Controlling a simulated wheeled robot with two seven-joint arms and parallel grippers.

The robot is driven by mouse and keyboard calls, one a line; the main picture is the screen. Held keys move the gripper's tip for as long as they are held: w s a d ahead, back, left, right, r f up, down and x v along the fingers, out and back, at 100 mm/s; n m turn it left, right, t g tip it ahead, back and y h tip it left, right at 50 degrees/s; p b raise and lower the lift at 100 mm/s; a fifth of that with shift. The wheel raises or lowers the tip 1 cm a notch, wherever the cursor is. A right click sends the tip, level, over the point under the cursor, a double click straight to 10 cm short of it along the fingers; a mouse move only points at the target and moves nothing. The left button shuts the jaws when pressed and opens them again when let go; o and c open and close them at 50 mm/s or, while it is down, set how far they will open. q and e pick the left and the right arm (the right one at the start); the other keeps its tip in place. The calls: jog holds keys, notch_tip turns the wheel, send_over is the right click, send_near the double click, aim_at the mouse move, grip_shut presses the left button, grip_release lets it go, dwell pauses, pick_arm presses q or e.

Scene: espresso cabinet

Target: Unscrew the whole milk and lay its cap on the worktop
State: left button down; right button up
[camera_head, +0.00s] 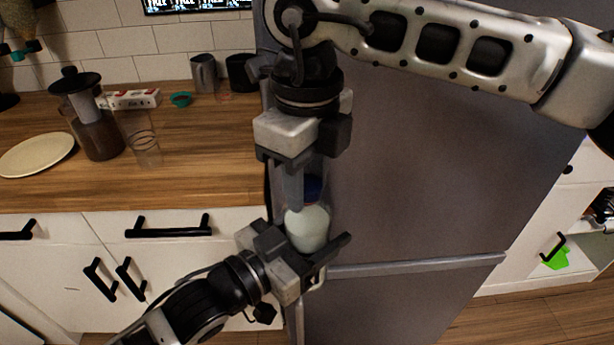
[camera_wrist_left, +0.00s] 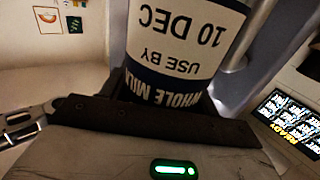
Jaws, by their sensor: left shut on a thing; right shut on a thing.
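The whole milk bottle (camera_head: 307,229) is held upright in front of the grey fridge by my left gripper (camera_head: 303,260), which is shut around its lower part. In the left wrist view its label (camera_wrist_left: 185,40) reads "WHOLE MILK" and "USE BY 10 DEC", upside down. My right gripper (camera_head: 304,180) points down from above and is shut at the bottle's top, where the dark blue cap (camera_head: 313,188) shows between the fingers. The fingers partly hide the cap, and I cannot tell whether it is loose. The wooden worktop (camera_head: 205,165) is to the left.
A French press (camera_head: 97,125), a clear glass (camera_head: 142,140), a cream plate (camera_head: 38,155), a small teal item (camera_head: 181,99) and dark cups (camera_head: 204,73) stand on the worktop. Its front right part is clear. The fridge (camera_head: 410,170) is close behind the bottle.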

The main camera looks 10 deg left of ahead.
jog(key=n, duration=0.9)
jog(key=shift+n, duration=0.4)
jog(key=shift+r, duration=0.1)
jog(key=o, duration=1.1)
